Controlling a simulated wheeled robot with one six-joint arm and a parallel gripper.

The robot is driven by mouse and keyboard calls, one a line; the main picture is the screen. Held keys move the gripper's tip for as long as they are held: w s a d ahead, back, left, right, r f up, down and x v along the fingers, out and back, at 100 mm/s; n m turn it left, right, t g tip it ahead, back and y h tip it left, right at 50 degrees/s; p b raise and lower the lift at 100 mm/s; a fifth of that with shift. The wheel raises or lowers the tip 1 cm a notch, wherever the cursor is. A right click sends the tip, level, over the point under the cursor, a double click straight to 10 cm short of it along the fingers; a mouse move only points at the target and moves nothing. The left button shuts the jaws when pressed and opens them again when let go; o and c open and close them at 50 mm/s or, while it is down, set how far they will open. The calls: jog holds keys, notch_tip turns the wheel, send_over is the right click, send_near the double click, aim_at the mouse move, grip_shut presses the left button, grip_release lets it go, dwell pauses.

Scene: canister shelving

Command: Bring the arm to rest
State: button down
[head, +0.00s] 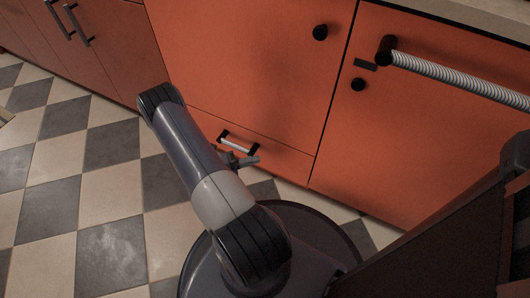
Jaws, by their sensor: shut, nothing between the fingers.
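My arm stands folded in the middle of the head view, with its elbow raised toward the orange cabinet front. My gripper (248,160) shows as a small grey shape just right of the arm link, and the link hides part of it. It is shut and empty. In the picture it lies just below a white drawer handle with black ends (238,143); I cannot tell the gap in depth.
Orange doors (250,60) with black knobs (320,32) fill the back. A ribbed grey bar handle (455,80) sticks out at the right. Darker cabinets (100,50) stand at the left. Checkered floor (60,190) is clear at the left.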

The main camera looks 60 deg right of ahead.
jog(key=shift+p+v, duration=0.35)
jog(key=shift+v, duration=2)
jog(key=shift+s, duration=0.1)
jog(key=b, duration=0.2)
send_near(281, 146)
jog(key=s, duration=0.4)
jog(key=d, duration=0.4)
jog(key=shift+s+b, duration=0.25)
jog(key=shift+b, duration=0.1)
jog(key=shift+d, duration=0.4)
jog(key=shift+w+a, duration=0.1)
jog(key=shift+w, duration=0.05)
